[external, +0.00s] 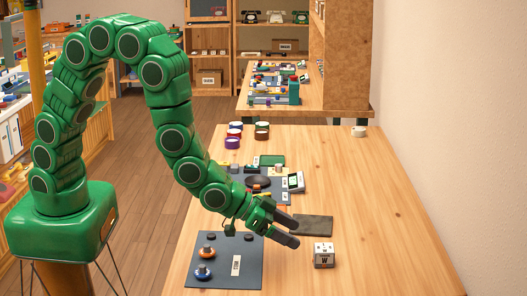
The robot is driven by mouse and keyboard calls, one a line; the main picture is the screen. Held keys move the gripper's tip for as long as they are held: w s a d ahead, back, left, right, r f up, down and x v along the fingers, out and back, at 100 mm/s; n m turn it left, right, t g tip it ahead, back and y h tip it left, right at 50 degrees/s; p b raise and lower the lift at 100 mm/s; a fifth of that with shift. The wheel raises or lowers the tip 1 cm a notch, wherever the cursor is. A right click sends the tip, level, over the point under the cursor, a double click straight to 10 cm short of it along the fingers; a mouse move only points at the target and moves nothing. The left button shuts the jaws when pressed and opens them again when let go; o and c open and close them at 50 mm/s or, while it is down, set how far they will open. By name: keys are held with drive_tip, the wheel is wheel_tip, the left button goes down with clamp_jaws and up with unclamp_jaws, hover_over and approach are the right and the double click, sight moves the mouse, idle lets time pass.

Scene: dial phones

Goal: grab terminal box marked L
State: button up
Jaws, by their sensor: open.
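My green arm reaches over the wooden table, and my gripper (294,232) is open, its two dark fingers pointing right with nothing visible between them. A small white box (323,254) with dark marks on top stands on the table just right of and nearer than the fingertips, apart from them. Its front face seems to read W. I cannot make out a box marked L. Small blocks farther back near a dark blue mat are too small to read, and my arm hides part of that area.
A dark flat mat (314,225) lies behind the fingers. A blue-grey mat (222,274) at the front left bears orange and blue knobs and a label. A white device (294,182), a green tray (272,160) and coloured spools (233,142) sit farther back. The table's right side is clear.

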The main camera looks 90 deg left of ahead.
sight(322, 248)
drive_tip(key=shift+w+d+f+t, duration=0.15)
drive_tip(key=shift+w+f+t, duration=0.3)
drive_tip(key=shift+w, duration=0.15)
drive_tip(key=shift+f+x, duration=0.1)
drive_tip(key=shift+x, duration=1.6)
drive_tip(key=shift+f+x, duration=0.15)
drive_tip(key=shift+x, duration=1.55)
drive_tip(key=shift+w, duration=0.2)
drive_tip(key=c, duration=1.1)
